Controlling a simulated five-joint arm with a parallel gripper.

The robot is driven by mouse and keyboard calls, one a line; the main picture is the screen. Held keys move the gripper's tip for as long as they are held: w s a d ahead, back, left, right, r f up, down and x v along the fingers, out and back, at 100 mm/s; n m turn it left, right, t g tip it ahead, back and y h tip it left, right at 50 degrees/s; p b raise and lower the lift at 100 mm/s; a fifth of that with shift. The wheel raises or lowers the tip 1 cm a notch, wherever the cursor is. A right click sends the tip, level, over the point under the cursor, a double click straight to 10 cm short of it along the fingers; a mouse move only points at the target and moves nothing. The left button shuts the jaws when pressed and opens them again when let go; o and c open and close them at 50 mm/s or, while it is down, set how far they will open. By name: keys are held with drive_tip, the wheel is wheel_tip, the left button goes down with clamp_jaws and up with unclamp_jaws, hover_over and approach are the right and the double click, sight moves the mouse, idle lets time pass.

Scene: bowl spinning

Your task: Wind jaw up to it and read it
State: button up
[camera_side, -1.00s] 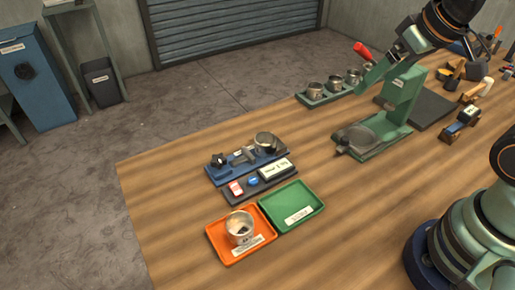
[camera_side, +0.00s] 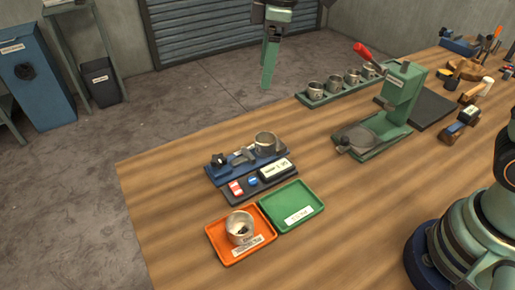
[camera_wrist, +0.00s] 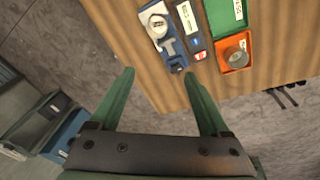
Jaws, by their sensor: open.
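The blue measuring fixture (camera_side: 230,175) sits on the bench in the side view. It carries a metal cup (camera_side: 266,143) at its right end, a grey sliding jaw (camera_side: 243,157) beside the cup, and a dark knob (camera_side: 218,160) at its left end. I cannot tell whether jaw and cup touch. In front is a readout box with a lit display (camera_side: 275,170), its digits too small to read. My gripper (camera_wrist: 159,75) is open and empty, raised well clear of the fixture. The fixture (camera_wrist: 168,45) shows beyond the fingers in the wrist view.
An orange tray (camera_side: 222,254) holding a cup (camera_side: 239,226) and an empty green tray (camera_side: 285,195) lie in front. A rack of cups (camera_side: 315,99) and a green press with a red handle (camera_side: 404,90) stand to the right. The bench's left end is bare.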

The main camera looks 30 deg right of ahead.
sight(218, 158)
drive_tip(key=w+a+f+n+g, duration=0.25)
drive_tip(key=a+f+n, duration=0.35)
drive_tip(key=a+f, duration=0.4)
drive_tip(key=shift+t+h, duration=0.3)
drive_tip(key=shift+t, duration=0.05)
drive_tip(key=f, duration=0.7)
drive_tip(key=a+f, duration=0.1)
drive_tip(key=f, duration=0.3)
drive_tip(key=shift+w+a, duration=0.1)
drive_tip(key=shift+w, duration=0.15)
clamp_jaws()
